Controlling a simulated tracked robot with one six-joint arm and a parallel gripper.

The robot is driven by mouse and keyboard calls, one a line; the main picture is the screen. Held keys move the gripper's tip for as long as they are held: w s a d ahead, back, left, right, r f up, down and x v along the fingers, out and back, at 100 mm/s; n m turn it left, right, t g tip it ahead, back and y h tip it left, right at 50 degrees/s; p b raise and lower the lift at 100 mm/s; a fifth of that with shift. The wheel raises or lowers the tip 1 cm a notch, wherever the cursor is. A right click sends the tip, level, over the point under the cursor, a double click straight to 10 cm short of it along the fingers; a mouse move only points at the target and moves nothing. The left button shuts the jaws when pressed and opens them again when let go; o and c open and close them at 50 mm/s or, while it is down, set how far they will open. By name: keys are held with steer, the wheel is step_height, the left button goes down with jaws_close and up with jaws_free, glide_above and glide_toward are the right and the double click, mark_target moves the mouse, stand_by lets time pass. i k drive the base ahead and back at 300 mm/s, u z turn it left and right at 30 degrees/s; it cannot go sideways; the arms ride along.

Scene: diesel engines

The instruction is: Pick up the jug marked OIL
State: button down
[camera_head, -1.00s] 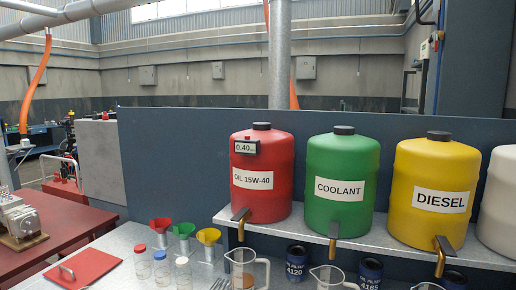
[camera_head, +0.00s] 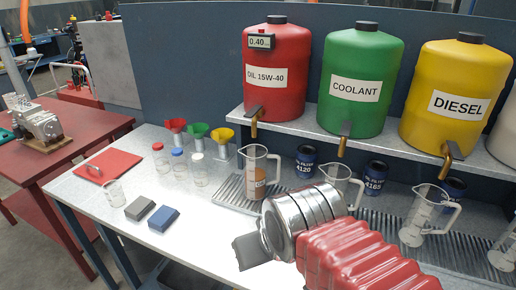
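A clear jug with a handle (camera_head: 255,164) stands upright on the slatted drip tray, below the brass tap of the red OIL 15W-40 tank (camera_head: 276,88). A brownish patch shows low on the jug; I cannot read any marking on it. My arm reaches in from the bottom right with red bellows and a silver wrist. My gripper (camera_head: 250,251) is a dark grey shape at its end, in front of the jug in the picture and apart from it. Its fingers are not clear, and the wrist hides part of the tray.
Other clear jugs (camera_head: 425,216) stand along the drip tray (camera_head: 232,190), with oil filters (camera_head: 376,177) behind. Green COOLANT (camera_head: 362,60) and yellow DIESEL (camera_head: 452,75) tanks sit on the shelf above. Grey and blue blocks (camera_head: 163,218) lie on the bench, which is clear in front.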

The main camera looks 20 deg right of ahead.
mark_target(255, 156)
steer(key=k, duration=1.25)
steer(key=u, duration=0.45)
steer(key=i, duration=1.7)
steer(key=z, duration=0.35)
